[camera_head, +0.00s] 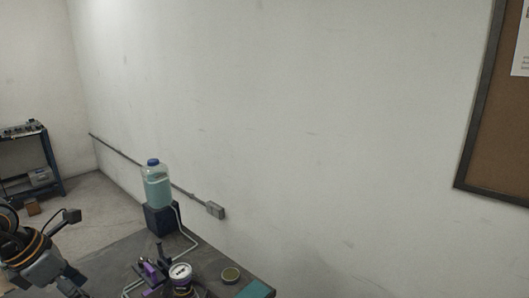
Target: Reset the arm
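My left arm comes in at the lower left, with dark links and orange rings. The end of my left gripper (72,281) is at the bottom edge, left of the table. Its fingers are cut off or too small to make out, so I cannot tell if it is open or shut. I see nothing held in it.
A dark table (120,262) stands against the wall. A blue shelf (50,160) stands back left.

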